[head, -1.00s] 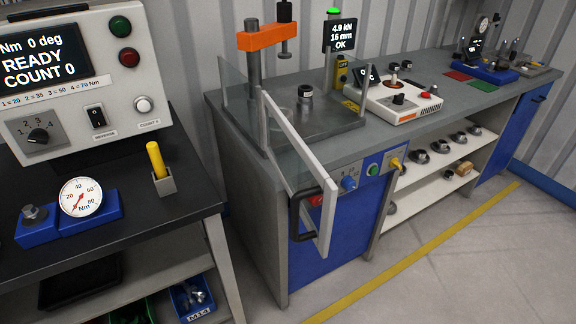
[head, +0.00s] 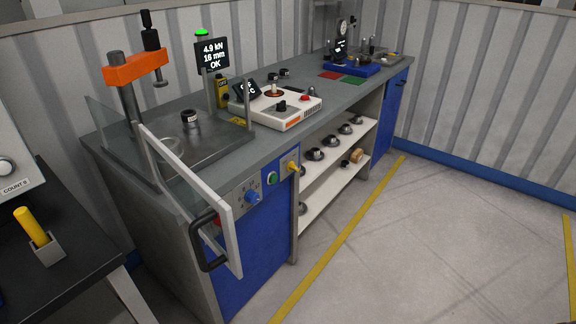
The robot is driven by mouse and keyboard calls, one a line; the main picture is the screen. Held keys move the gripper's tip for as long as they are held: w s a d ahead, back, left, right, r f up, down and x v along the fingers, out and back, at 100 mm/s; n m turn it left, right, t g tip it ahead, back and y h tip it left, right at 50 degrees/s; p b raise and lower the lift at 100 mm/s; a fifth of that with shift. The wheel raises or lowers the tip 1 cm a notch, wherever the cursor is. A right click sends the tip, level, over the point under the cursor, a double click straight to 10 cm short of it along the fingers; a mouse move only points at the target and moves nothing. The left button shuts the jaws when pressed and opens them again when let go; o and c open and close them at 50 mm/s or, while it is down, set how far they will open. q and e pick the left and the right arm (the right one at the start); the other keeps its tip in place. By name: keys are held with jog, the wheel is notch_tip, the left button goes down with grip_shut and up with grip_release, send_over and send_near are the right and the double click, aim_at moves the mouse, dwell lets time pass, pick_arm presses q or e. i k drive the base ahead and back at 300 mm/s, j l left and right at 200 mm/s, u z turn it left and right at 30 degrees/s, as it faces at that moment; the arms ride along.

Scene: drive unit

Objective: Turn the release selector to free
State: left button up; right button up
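The grey press station's front panel (head: 262,187) carries a blue knob (head: 253,197), a green button (head: 272,178) and a yellow knob or lever (head: 293,166). A red control (head: 216,219) is partly hidden behind the open guard door. A white control box (head: 275,107) on the bench top has a black knob (head: 281,106) and a red button (head: 305,98). I cannot read which control is the release selector or its setting. Neither of my grippers is in view.
The transparent guard door (head: 190,190), with a black handle (head: 208,243), stands open toward the front. A black bench (head: 85,255) with a yellow-handled tool (head: 31,226) is at left. Shelves (head: 330,175) hold several metal parts. The floor at right is clear.

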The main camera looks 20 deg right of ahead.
aim_at(290, 166)
jog(key=i+l, duration=0.1)
jog(key=l, duration=0.4)
jog(key=i+l, duration=0.1)
jog(key=l, duration=0.35)
jog(key=i+l, duration=0.1)
jog(key=l, duration=0.4)
